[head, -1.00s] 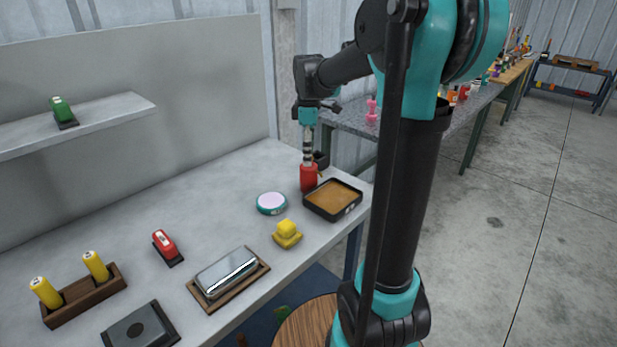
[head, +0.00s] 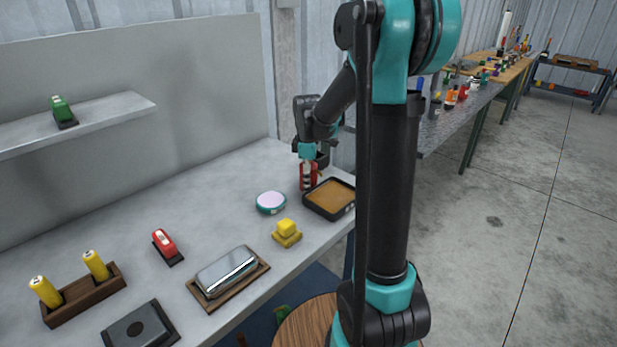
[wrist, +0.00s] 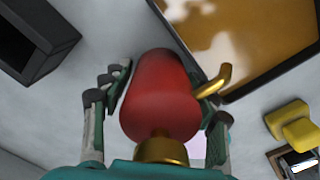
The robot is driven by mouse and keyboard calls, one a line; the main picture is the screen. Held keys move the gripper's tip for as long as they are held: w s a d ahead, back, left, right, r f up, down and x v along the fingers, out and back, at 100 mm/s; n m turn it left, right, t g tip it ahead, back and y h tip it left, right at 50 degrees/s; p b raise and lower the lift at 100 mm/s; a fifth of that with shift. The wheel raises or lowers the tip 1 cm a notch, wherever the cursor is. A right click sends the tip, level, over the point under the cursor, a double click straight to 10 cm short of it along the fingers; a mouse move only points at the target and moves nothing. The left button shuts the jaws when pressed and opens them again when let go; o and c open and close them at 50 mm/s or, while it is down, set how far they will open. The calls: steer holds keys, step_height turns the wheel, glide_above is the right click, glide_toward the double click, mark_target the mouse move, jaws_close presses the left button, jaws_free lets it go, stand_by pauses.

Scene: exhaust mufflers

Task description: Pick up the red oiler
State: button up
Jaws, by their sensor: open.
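The red oiler (wrist: 160,95) stands between the open fingers of my gripper (wrist: 155,130) in the wrist view. It has a red body, a brass neck and a brass spout that points to the right in that view. A finger lies on each side of it, and I see a narrow gap on the left; contact on the right is unclear. In the head view the oiler (head: 304,186) is at the far right of the white table, mostly covered by my gripper (head: 308,178), which comes down over it from above.
A black tray with a brown inside (head: 333,212) is close to the right of the oiler. A dark box (wrist: 36,45) lies on its other side. A round teal-rimmed dish (head: 271,207) and a yellow block piece (head: 287,236) are nearer.

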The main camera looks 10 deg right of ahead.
steer(key=c, duration=1.1)
steer(key=shift+r, duration=0.15)
